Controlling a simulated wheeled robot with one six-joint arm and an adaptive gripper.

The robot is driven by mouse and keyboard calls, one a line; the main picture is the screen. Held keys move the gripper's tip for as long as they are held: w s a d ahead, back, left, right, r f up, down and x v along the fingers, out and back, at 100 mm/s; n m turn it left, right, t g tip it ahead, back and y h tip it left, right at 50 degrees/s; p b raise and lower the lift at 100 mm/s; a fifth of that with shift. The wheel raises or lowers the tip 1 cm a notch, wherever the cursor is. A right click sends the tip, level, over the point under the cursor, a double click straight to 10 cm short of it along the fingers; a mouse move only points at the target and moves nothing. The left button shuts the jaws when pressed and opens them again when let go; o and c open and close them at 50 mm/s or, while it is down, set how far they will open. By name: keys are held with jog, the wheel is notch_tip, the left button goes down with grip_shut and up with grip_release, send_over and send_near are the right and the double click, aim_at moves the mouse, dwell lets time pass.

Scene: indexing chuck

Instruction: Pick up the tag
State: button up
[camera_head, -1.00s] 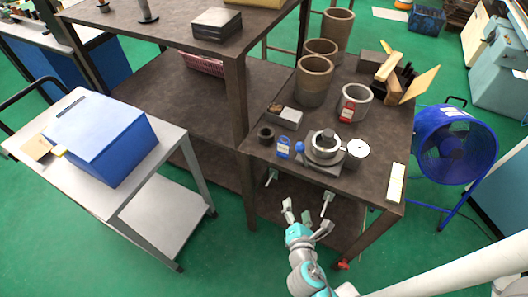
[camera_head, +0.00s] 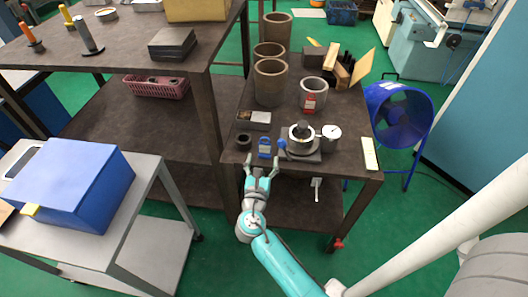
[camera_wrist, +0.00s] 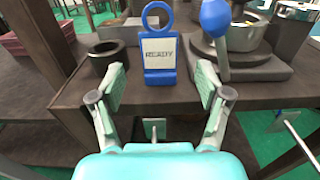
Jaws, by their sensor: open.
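A blue tag (camera_wrist: 159,75) with a ring at its top and a white label reading READY stands upright at the table's front edge in the wrist view. It also shows in the head view (camera_head: 264,150). My gripper (camera_head: 261,166) is open and empty, just in front of the tag and the table edge. In the wrist view the two fingers of my gripper (camera_wrist: 161,84) lie left and right of the tag, with gaps on both sides. The indexing chuck (camera_head: 302,138) sits to the right, with a blue ball-ended lever (camera_wrist: 215,20) close to the tag.
A small dark cup (camera_wrist: 108,58) stands just left of the tag.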

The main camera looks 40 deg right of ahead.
aim_at(265, 149)
jog(key=shift+x, duration=2.8)
jog(key=c, duration=1.1)
jog(key=shift+r, duration=0.1)
jog(key=shift+c, duration=0.2)
notch_tip(265, 149, up, 10)
jog(key=shift+f, duration=0.1)
